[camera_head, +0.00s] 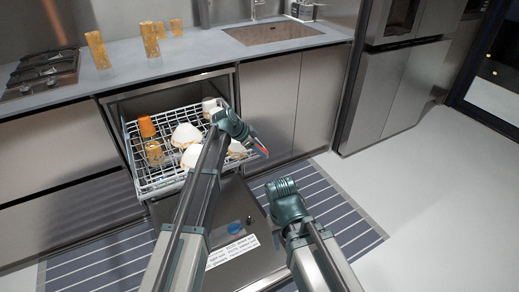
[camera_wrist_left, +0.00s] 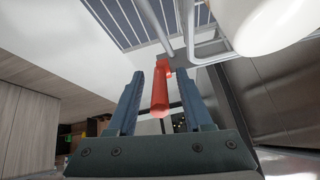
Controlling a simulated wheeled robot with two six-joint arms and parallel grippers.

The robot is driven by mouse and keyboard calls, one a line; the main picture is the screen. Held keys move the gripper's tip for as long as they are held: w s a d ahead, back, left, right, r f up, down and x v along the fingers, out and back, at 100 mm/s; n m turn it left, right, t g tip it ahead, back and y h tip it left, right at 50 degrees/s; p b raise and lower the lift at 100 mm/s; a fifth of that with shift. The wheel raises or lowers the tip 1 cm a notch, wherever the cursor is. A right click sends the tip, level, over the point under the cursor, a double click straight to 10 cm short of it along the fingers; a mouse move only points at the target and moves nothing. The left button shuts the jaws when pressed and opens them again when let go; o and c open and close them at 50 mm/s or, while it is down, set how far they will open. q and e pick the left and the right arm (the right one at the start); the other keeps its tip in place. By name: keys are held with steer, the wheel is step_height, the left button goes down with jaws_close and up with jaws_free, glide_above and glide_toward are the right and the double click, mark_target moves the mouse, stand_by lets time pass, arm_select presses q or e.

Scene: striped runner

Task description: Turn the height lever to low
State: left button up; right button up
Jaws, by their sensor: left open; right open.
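The height lever is a red handle (camera_wrist_left: 161,90) at the rack's right side. In the left wrist view it lies between the two spread fingers of my left gripper (camera_wrist_left: 160,76), with gaps on both sides. In the head view a small red part of the lever (camera_head: 261,148) shows at the tip of my left gripper (camera_head: 255,142), which partly covers it. The dishwasher's upper rack (camera_head: 160,184) is pulled out. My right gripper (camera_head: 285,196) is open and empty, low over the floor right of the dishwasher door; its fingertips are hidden.
The rack holds white bowls (camera_head: 187,134), an orange cup (camera_head: 146,126) and other dishes. The open dishwasher door (camera_head: 236,215) lies below it. A striped runner (camera_head: 335,205) covers the floor. Patterned tumblers (camera_head: 98,50) stand on the counter (camera_head: 205,47). Free floor lies to the right.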

arm_select(q)
steer(key=p+v, duration=1.1)
steer(key=v, duration=0.2)
steer(key=shift+a+r, duration=0.15)
steer(key=shift+r, duration=0.2)
arm_select(e)
step_height(320, 180, up, 11)
arm_select(q)
steer(key=shift+s, duration=0.15)
arm_select(e)
steer(key=shift+r, duration=0.1)
